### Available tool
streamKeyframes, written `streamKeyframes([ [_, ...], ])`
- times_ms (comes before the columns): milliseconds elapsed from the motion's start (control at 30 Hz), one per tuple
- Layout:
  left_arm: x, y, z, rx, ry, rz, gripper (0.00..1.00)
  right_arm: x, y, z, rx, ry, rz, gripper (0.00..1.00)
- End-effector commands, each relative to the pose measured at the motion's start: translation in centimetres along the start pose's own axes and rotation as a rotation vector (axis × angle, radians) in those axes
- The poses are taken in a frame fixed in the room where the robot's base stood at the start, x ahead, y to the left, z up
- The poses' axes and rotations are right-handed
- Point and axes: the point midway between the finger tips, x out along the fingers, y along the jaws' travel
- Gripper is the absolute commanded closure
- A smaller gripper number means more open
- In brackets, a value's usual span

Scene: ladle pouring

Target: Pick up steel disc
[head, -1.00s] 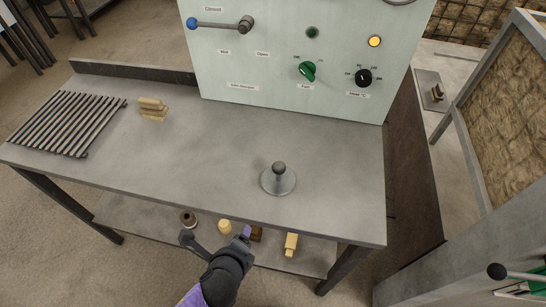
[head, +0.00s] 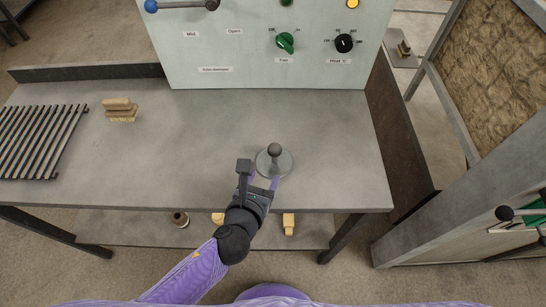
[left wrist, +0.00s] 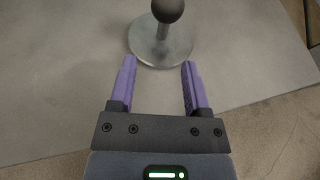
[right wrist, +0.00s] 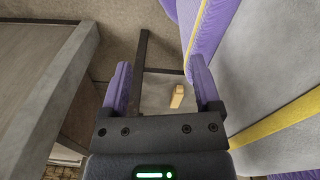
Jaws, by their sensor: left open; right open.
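The steel disc (head: 286,164) lies flat on the grey table near its front edge, with an upright stem and a dark ball knob (head: 274,149) on top. In the left wrist view the disc (left wrist: 163,50) sits just beyond the fingertips, with the knob (left wrist: 167,10) cut by the top edge. My left gripper (head: 264,180) is open at the near side of the disc, and its purple fingers point at it. The space between the fingers is empty. My right gripper (right wrist: 160,72) is open and empty, away from the disc, beside the table; it does not show in the head view.
A control panel (head: 260,60) with knobs stands at the table's back. A slatted grate (head: 35,140) and a wooden-backed brush (head: 120,112) lie on the left. Small items sit on the lower shelf (head: 130,228). The table (head: 190,140) is clear around the disc.

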Motion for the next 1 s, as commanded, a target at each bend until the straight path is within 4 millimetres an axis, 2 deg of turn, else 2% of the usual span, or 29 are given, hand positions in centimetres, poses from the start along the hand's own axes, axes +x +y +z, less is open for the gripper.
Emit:
streamKeyframes([
  [333, 6.4, -0.3, 0.1, -0.006, 0.001, 0.002, 0.39, 3.0, 0.0, 0.7, -0.002, -0.014, -0.001, 0.19],
  [433, 7.3, -0.3, 0.3, -0.007, 0.002, 0.001, 0.39, 3.3, 0.4, 1.0, -0.005, -0.023, 0.006, 0.19],
  [633, 7.2, -0.3, 0.5, -0.007, 0.002, 0.001, 0.39, 3.1, 1.2, 1.4, -0.008, -0.031, 0.018, 0.19],
  [900, 7.2, -0.3, 0.5, -0.007, 0.002, 0.001, 0.96, 3.0, 1.1, 1.5, -0.006, -0.032, 0.017, 0.19],
  [933, 7.2, -0.3, 0.5, -0.007, 0.002, 0.001, 1.0, 3.0, 1.1, 1.5, -0.006, -0.032, 0.017, 0.19],
  [1000, 7.2, -0.3, 0.5, -0.007, 0.002, 0.002, 1.0, 3.1, 1.0, 1.5, -0.005, -0.032, 0.014, 0.19],
])
